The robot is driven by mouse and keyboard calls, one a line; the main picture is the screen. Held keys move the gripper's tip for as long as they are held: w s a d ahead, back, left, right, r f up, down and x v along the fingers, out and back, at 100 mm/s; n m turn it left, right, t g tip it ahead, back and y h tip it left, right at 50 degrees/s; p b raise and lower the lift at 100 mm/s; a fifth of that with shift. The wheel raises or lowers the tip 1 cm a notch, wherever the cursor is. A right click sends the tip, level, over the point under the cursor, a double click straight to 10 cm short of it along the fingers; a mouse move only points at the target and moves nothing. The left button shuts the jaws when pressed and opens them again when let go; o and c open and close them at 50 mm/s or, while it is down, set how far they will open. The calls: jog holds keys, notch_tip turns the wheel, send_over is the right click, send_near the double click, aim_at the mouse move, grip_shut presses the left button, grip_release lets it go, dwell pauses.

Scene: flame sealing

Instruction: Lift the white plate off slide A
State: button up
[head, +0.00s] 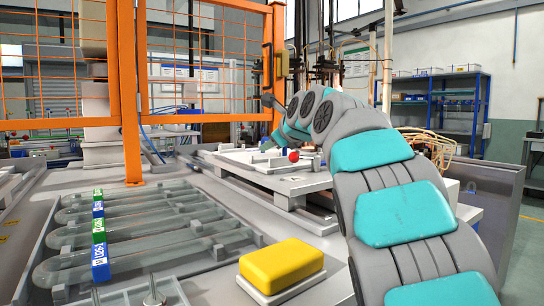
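A flat white plate (253,160) lies on a pale slide platform (286,186) in the middle of the head view, beyond the near bench. A red ball-shaped part (293,156) shows at its right side. No label tells me which slide is A. My arm rises from the lower right and bends down over the platform. My gripper (270,143) is at its far end, close to the plate, small and mostly hidden by my arm links. I cannot tell whether its fingers touch the plate or are open.
A yellow block (282,265) sits on a small white base on the near bench. An orange post (130,95) and mesh fence stand behind. Tubes hang above the platform.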

grip_shut()
dwell(0.3)
dwell(1.1)
